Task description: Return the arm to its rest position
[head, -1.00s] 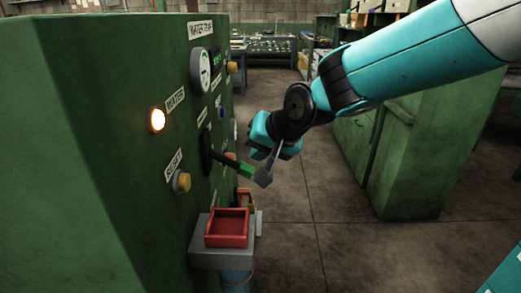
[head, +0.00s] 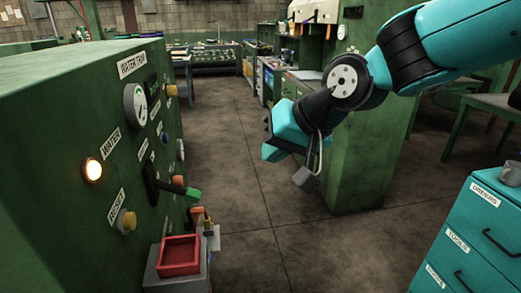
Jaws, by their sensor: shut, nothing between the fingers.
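My teal and black arm reaches in from the upper right of the head view. My gripper (head: 284,150) hangs at its end over the open floor, to the right of the green machine (head: 60,150) and apart from it. The fingers are small and partly hidden behind the wrist; the gripper is shut and holds nothing that I can see. A grey block on a thin bracket (head: 306,180) hangs beside the gripper.
The machine's face carries a lit water lamp (head: 93,171), a gauge (head: 135,104), a yellow reset button (head: 126,220) and a green-tipped lever (head: 190,194). A red tray (head: 180,255) sits on a grey shelf below. Green cabinet (head: 350,150) stands behind my arm; teal drawers (head: 475,245) at lower right.

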